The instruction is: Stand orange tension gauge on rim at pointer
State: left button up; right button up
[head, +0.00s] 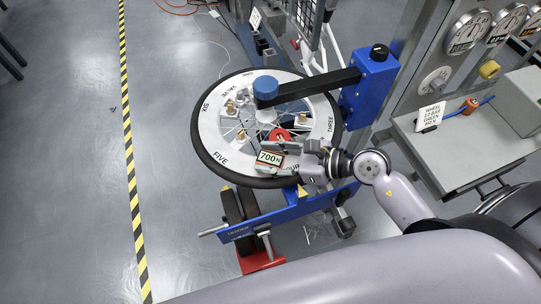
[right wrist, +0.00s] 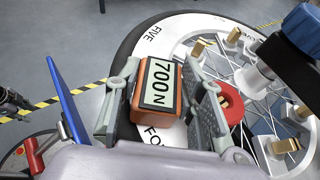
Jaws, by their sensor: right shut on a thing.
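The orange tension gauge (right wrist: 172,122) has a pale display reading 700 N. My right gripper (right wrist: 160,92) is shut on it, with one grey finger on each side. In the head view the gauge (head: 270,157) is over the near part of the wheel's white rim (head: 215,140), by the partly covered word FOUR. I cannot tell whether it touches the rim. A small yellow piece (head: 302,191) shows at the rim's near edge; I cannot tell whether it is the pointer. My left gripper is not in view.
The wheel lies flat in a blue stand (head: 275,222). A dark arm with a blue knob (head: 265,88) reaches over its hub. Brass blocks and a red disc (head: 279,135) sit inside the rim. A grey bench (head: 460,145) stands at right.

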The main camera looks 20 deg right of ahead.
jog(key=shift+f, duration=0.2)
jog(key=o, duration=0.9)
jog(key=shift+o, duration=0.2)
jog(key=shift+r, duration=0.1)
jog(key=shift+r, duration=0.2)
jog(key=shift+s+d+f, duration=0.1)
jog(key=shift+s+d, duration=0.1)
jog(key=shift+d, duration=0.15)
jog(key=b+v, duration=0.4)
jog(key=v, duration=0.7)
jog(key=shift+r, duration=0.2)
